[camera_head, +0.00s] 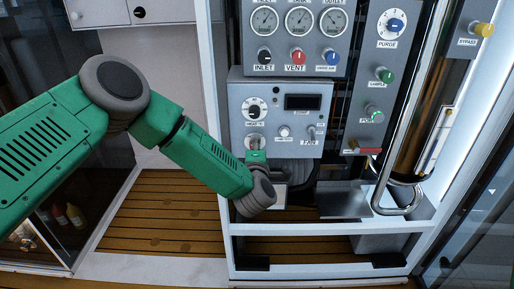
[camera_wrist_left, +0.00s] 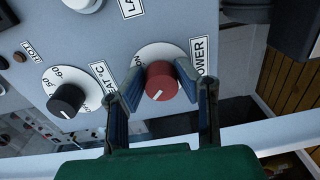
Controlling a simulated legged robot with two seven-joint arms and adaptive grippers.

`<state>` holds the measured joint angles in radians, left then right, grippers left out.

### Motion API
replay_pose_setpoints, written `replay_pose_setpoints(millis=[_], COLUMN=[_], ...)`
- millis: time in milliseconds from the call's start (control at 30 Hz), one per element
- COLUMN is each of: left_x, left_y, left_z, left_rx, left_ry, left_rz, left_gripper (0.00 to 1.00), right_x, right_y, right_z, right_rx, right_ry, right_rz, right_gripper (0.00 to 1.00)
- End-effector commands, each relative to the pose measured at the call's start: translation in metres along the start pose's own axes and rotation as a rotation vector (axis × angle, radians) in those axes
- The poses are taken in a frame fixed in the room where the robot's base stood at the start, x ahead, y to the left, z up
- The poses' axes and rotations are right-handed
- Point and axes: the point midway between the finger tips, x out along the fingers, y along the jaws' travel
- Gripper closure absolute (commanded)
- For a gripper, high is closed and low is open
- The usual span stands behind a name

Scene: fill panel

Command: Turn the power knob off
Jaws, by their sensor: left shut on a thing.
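The power knob (camera_wrist_left: 161,82) is a round red knob on a white dial, beside a POWER label on the grey panel (camera_wrist_left: 120,45), in the left wrist view. Part of an ON mark shows at the dial's upper left. The knob's white pointer line points down and slightly left in that view. My left gripper (camera_wrist_left: 158,84) is shut on the knob, one finger on each side. In the head view my left gripper (camera_head: 257,156) reaches the lower left of the panel and covers most of the knob. My right gripper is in neither view.
A black temperature knob (camera_wrist_left: 67,100) sits close to the left finger in the wrist view. In the head view, gauges (camera_head: 299,20) and coloured valve knobs (camera_head: 298,56) are above. A curved metal pipe (camera_head: 408,130) and a white frame (camera_head: 330,228) surround the right side and bottom.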

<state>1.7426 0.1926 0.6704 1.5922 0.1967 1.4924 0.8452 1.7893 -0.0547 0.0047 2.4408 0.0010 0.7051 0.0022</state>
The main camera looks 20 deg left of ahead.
Motion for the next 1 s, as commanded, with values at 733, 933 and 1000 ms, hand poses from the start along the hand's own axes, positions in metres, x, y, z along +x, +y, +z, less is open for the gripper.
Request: replay_pose_setpoints(millis=[733,933,1000], left_x=[0.0001,-0.0009,-0.0039], left_y=[-0.0031,-0.0018,-0.0019], left_z=[-0.0026,-0.0009,-0.0004], left_rx=[-0.026,-0.026,-0.026], left_ry=[0.003,0.001,0.0], left_rz=[-0.005,-0.004,-0.004], left_gripper=[0.53,0.53,0.53], right_x=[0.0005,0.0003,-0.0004], right_y=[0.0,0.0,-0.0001], right_z=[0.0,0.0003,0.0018], right_rx=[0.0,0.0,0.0], right_ry=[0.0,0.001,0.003], right_rz=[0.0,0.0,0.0], right_gripper=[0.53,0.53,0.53])
